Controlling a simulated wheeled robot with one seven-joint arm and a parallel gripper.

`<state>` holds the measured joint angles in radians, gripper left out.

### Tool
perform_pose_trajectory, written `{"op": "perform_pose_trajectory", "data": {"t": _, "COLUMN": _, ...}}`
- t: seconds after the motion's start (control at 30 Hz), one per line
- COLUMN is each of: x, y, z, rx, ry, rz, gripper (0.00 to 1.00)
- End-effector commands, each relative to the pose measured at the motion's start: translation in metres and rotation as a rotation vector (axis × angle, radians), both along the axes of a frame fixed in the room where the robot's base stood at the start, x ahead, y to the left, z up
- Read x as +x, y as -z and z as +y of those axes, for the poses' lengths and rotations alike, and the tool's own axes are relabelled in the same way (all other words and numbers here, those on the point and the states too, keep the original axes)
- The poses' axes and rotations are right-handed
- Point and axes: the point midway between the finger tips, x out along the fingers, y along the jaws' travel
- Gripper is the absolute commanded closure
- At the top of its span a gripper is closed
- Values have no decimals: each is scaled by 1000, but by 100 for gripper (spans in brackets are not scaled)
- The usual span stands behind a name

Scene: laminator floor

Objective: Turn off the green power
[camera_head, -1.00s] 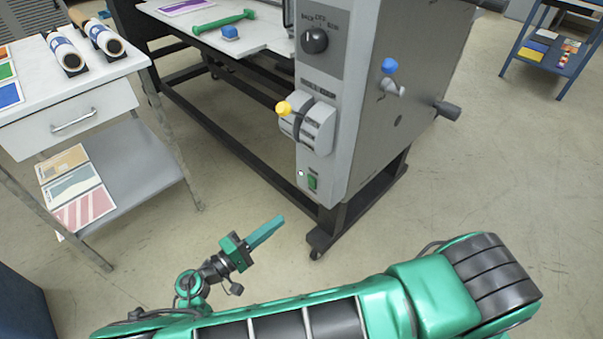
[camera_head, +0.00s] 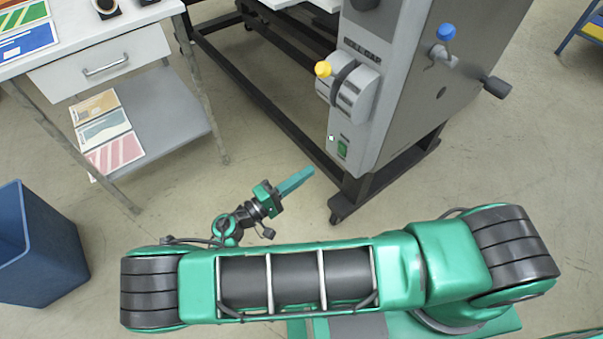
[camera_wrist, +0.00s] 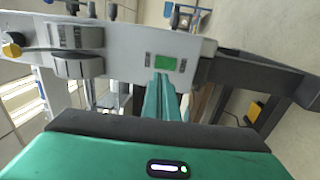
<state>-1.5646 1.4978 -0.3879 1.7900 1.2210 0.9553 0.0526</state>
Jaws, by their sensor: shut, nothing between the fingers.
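The green power switch (camera_head: 342,149) sits low on the front panel of the grey laminator (camera_head: 372,120), below the yellow-knobbed lever. In the wrist view the green switch (camera_wrist: 166,63) shows just beyond my fingertips, between two small dark labels. My gripper (camera_head: 308,172) is shut and empty, its teal fingers pointing up and right toward the panel. In the head view the fingertips are to the left of and slightly below the switch, with a gap between. In the wrist view my gripper (camera_wrist: 163,78) lines up just under the switch. Whether the switch is on or off cannot be told.
A yellow-knobbed lever (camera_head: 323,69) juts from the panel above the switch. A blue-handled valve (camera_head: 445,33) is on the machine's side. A white drawer table (camera_head: 105,52) stands left, with a blue bin (camera_head: 38,245) below it. The machine's dark frame runs near the floor.

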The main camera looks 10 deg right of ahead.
Motion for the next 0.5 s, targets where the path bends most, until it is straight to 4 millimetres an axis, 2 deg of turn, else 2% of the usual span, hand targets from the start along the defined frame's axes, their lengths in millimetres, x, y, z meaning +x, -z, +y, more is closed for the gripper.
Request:
{"op": "perform_pose_trajectory", "data": {"t": 0.2, "x": 21, "y": -6, "z": -37, "rx": 0, "ry": 4, "rz": 0, "gripper": 100}}
{"op": "perform_pose_trajectory", "data": {"t": 0.5, "x": 45, "y": -11, "z": -77, "rx": 0, "ry": 2, "rz": 1, "gripper": 100}}
